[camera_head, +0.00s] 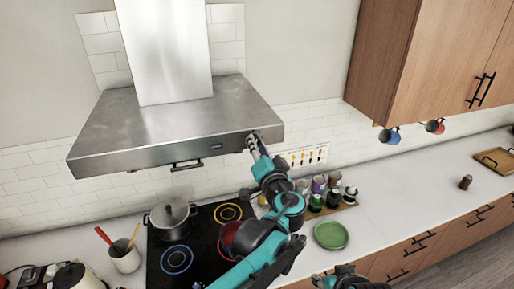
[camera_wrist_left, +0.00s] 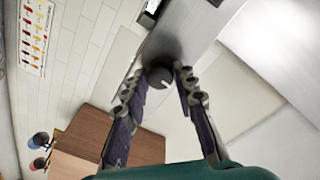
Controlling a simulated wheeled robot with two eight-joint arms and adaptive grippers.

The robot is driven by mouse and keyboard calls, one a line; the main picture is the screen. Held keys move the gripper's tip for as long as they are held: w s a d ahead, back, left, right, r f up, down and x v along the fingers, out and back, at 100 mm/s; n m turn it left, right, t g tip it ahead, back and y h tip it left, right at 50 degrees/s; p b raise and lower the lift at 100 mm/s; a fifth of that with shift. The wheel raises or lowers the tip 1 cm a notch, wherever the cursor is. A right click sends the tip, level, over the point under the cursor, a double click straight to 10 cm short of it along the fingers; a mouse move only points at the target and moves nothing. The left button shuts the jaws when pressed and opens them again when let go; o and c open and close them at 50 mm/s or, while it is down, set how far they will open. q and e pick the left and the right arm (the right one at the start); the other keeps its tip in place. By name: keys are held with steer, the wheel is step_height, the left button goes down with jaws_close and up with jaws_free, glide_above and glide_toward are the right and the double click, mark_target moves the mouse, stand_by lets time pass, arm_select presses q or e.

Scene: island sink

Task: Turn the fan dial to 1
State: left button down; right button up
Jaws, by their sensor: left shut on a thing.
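The range hood (camera_head: 110,135) is a grey metal canopy over the cooktop. In the left wrist view the fan dial (camera_wrist_left: 160,76) is a small dark round knob with a short light mark, on the hood's edge strip (camera_wrist_left: 190,30). My left gripper (camera_head: 254,144) is at the right end of the hood's front edge and mostly covers the dial in the head view. In the left wrist view its two fingers (camera_wrist_left: 161,70) are on either side of the dial, shut on it. Only a teal and black part of my right arm shows at the bottom edge; its fingers are out of view.
A lidded pot (camera_head: 170,217) sits on the black cooktop (camera_head: 203,255). Several jars, a green plate (camera_head: 331,235) and a utensil crock (camera_head: 125,258) stand on the counter below. A wooden wall cabinet (camera_head: 430,60) is at the right, with hanging mugs below it.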

arm_select(q)
steer(key=shift+m+b, duration=1.1)
steer(key=shift+m, duration=2.5)
steer(key=c, duration=1.2)
jaws_free()
steer(key=v, duration=1.2)
steer(key=shift+d+r, duration=0.15)
steer(key=shift+r, duration=0.1)
